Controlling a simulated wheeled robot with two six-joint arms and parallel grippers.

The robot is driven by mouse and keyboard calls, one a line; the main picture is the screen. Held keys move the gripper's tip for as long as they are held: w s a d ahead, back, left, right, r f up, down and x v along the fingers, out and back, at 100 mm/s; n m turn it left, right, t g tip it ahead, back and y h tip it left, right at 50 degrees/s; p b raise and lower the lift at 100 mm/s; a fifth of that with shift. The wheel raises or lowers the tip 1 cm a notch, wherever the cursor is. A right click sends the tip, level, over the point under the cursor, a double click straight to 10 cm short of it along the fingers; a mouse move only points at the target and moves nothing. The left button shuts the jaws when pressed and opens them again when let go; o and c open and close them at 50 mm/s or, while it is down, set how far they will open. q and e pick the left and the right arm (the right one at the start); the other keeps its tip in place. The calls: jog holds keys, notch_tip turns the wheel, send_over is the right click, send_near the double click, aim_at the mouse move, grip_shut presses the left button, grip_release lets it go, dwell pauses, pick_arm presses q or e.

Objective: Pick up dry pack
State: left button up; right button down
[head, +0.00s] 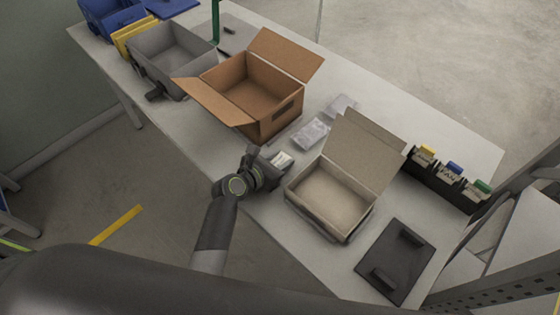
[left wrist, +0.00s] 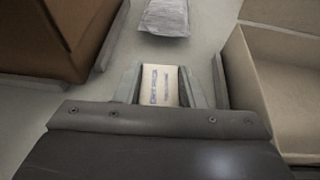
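The dry pack, a small pale packet with printed blue marks (left wrist: 161,86), sits between the fingers of my left gripper (left wrist: 162,88) in the left wrist view. A finger stands close along each side of it, with almost no gap. In the head view the left gripper (head: 276,162) is over the table's near edge, between the brown carton and the small open box, with the white packet (head: 283,160) at its fingertips. Whether the packet touches the table is not clear. My right gripper is not in view.
An open brown carton (head: 262,116) stands left of the gripper, and an open pale box (head: 349,224) right of it. Clear bags (head: 310,133) lie behind. A grey bin (head: 176,80), a dark tray (head: 397,262) and a black holder with coloured tabs (head: 440,182) stand farther out.

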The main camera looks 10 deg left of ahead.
pick_arm(q)
jog(key=shift+c, duration=1.4)
jog(key=shift+r, duration=0.1)
